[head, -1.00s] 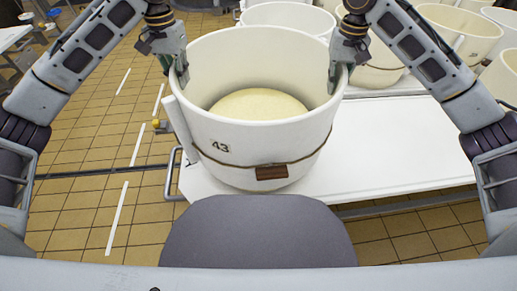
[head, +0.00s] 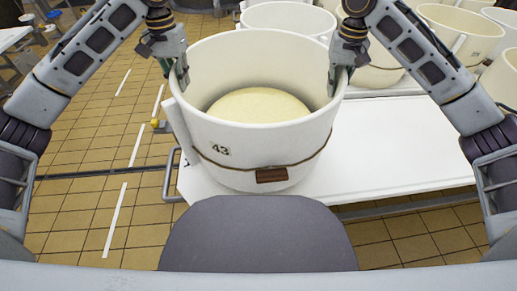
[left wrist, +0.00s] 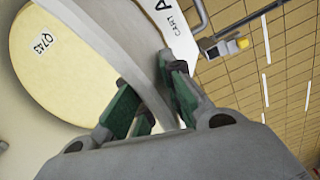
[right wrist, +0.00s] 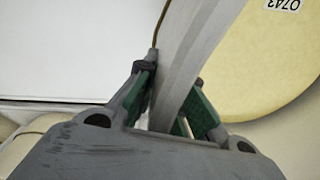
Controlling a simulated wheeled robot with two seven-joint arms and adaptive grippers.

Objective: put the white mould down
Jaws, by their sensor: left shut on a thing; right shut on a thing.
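The white mould (head: 255,155), marked 43, is a large round tub with a cord around it and a brown tag on its front. It stands upright over the left end of the white cart top; I cannot tell whether its base touches. A pale yellow cheese (head: 258,105) lies inside. My left gripper (head: 180,82) is shut on the left rim, and the wall shows between its green pads in the left wrist view (left wrist: 150,100). My right gripper (head: 337,82) is shut on the right rim, as the right wrist view (right wrist: 175,100) also shows.
The white cart top (head: 400,150) is bare to the right of the mould. More white moulds stand behind it, such as one at the back (head: 290,18) and one at the upper right (head: 455,30). The tiled floor (head: 85,190) is open at the left.

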